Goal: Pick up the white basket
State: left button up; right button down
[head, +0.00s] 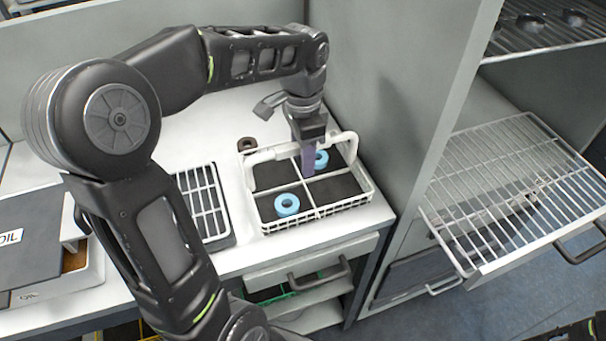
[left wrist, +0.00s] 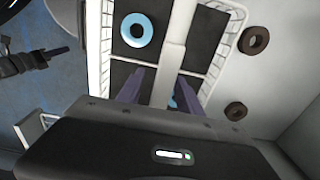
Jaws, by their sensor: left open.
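The white basket (head: 318,212) stands on the white counter. Its wire walls also show in the left wrist view (left wrist: 104,45). A white handle (head: 268,153) arches over it, and dark-floored compartments hold two light blue rings (head: 287,205), one in front and one at the back. My left gripper (head: 308,165) points down over the basket at the handle's middle, open. In the left wrist view the handle (left wrist: 176,45) runs between its two purple fingers (left wrist: 158,88), with no clear grip on it. A dark gripper (left wrist: 50,58), apparently my right one, hangs over the floor at left; its jaws are unclear.
Dark brown rings (head: 247,144) lie on the counter behind the basket. A wire rack (head: 205,205) lies left of it. A grey cabinet wall (head: 385,90) rises close on the right, with a pulled-out wire shelf (head: 520,190) beyond. A drawer (head: 310,268) is below.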

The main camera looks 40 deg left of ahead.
pick_arm(q)
jog(key=shift+f, duration=0.25)
jog(key=shift+c, duration=0.3)
grip_shut()
dwell(0.4)
dwell(0.9)
